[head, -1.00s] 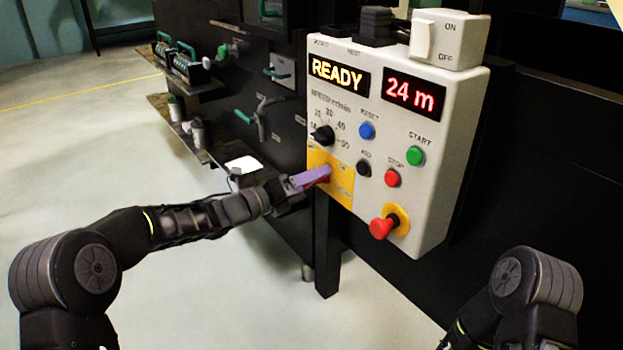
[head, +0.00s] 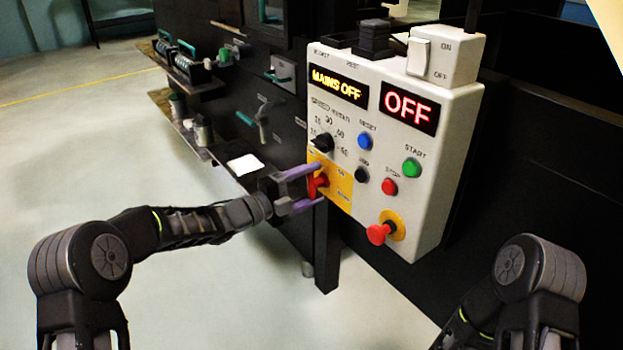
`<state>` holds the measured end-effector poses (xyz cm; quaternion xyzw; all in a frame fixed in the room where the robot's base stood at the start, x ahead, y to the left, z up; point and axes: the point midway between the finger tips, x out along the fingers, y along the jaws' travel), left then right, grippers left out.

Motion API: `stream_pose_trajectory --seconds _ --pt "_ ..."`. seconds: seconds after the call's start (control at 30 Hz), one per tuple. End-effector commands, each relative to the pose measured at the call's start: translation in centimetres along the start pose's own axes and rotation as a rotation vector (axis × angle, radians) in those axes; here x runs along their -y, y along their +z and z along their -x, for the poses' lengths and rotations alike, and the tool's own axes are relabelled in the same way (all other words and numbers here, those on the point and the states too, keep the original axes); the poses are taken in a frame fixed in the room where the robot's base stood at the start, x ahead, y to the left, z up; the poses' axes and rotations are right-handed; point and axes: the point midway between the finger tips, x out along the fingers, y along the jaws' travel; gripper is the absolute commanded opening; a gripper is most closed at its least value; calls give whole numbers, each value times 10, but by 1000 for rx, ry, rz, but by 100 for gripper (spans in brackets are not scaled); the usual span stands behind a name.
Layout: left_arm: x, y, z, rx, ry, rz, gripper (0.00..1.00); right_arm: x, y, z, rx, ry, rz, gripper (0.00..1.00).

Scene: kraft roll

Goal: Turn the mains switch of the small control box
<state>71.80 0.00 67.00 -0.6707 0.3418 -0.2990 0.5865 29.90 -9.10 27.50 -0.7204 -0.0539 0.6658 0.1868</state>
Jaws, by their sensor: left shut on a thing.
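The small control box (head: 345,200) is pale grey with two lit displays. The left display (head: 338,85) reads MAINS OFF and the right display (head: 409,106) reads OFF. The red mains switch (head: 317,187) sits on a yellow plate (head: 340,192) at the box's lower left. My left gripper (head: 312,187) is shut on the switch handle, one purple finger above it and one below. My right gripper is out of view; only part of that arm shows at the bottom right.
A red mushroom button (head: 379,233) sticks out at the box's lower edge. Green START (head: 411,168), red STOP (head: 389,186) and blue RESET (head: 365,142) buttons and a black dial (head: 323,142) are nearby. A white ON/OFF rocker box (head: 445,55) stands on top.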

Motion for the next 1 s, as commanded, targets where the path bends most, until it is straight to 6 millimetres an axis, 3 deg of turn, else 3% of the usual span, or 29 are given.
stream_pose_trajectory --seconds 0.6,1.0 --pt "0 1 1 3 0 539 29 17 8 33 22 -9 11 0" --pt "-2 0 1 2 0 666 28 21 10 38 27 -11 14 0"
